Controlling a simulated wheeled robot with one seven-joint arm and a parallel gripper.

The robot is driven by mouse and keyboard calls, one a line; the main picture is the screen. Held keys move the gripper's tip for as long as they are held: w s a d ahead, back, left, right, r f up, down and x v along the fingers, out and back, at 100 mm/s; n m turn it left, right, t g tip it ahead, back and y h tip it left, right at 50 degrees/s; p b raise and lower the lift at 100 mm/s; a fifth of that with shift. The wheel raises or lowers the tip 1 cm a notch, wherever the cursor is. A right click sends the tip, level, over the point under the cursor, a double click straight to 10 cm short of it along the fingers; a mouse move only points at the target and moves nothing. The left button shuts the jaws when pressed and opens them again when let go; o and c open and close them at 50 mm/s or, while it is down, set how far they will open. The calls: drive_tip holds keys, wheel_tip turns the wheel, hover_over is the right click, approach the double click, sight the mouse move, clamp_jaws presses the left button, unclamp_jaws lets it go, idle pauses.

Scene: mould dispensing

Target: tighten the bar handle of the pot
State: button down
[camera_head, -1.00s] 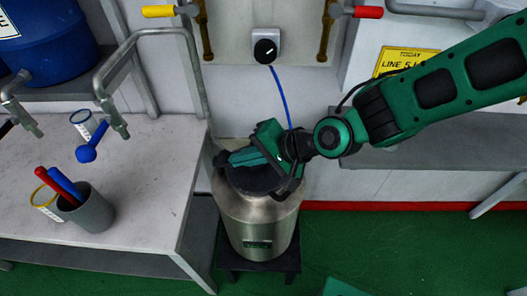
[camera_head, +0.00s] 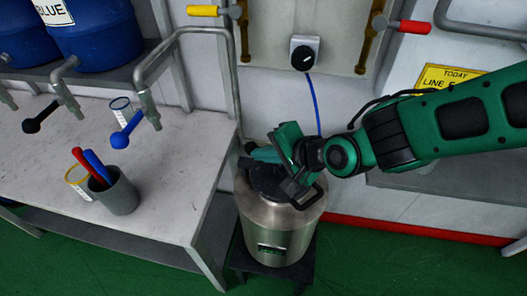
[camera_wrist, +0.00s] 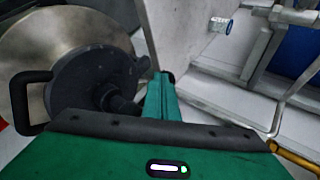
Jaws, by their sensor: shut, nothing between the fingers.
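The pot (camera_head: 285,228) is a steel vessel with a dark lid and black side handles, standing upright on a low dark stool. My gripper (camera_head: 262,154) is over the lid, its shut green fingers pointing left. It covers much of the lid in the head view. In the wrist view the dark round lid (camera_wrist: 92,68) lies left of my shut, empty fingers (camera_wrist: 160,92). A dark bar-like part (camera_wrist: 120,104) runs from the lid towards the fingers. I cannot tell whether they touch it. A black side handle (camera_wrist: 20,100) shows at the left.
A pale bench (camera_head: 185,165) stands left of the pot, with a grey cup (camera_head: 118,193) of red and blue sticks and taps above. Blue barrels (camera_head: 100,35) are behind. A wall dial (camera_head: 305,53) with a blue cable is behind the pot. Green floor is clear in front.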

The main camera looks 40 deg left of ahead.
drive_tip(key=shift+s+a+f+g, duration=0.1)
drive_tip(key=shift+s+a+g, duration=0.05)
drive_tip(key=shift+s, duration=0.4)
drive_tip(key=shift+s+a+g, duration=0.1)
drive_tip(key=shift+s+g, duration=0.05)
drive_tip(key=shift+s, duration=0.4)
drive_tip(key=shift+d, duration=0.1)
drive_tip(key=s+d+r, duration=0.3)
drive_tip(key=d+r, duration=0.4)
drive_tip(key=d, duration=0.3)
drive_tip(key=shift+s+d, duration=0.25)
drive_tip(key=shift+s, duration=0.1)
